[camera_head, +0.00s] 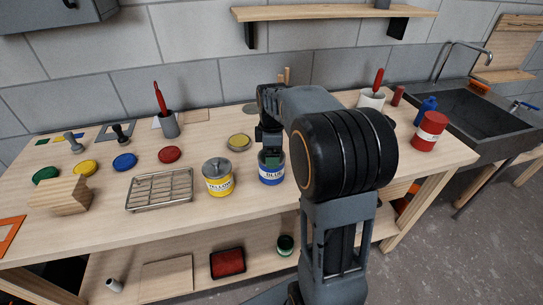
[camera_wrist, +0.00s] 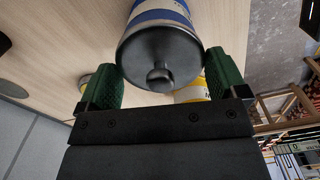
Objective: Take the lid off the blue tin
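The blue tin (camera_head: 271,179) stands upright on the wooden bench, with its label facing me. My gripper (camera_head: 271,157) is directly over it and hides most of its top in the head view. In the wrist view, the tin's grey lid (camera_wrist: 140,48) is on, with a round knob (camera_wrist: 160,78) at its centre. My two green fingers are spread wide, one on each side of the lid and knob. The knob is between them with clear gaps, and nothing is gripped.
A yellow tin (camera_head: 217,186) with a grey lid stands just left of the blue tin. A wire rack (camera_head: 160,190) lies further left. A round yellow-topped lid (camera_head: 239,141) lies behind. A white pot (camera_head: 371,100) and a red tin (camera_head: 430,131) stand to the right.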

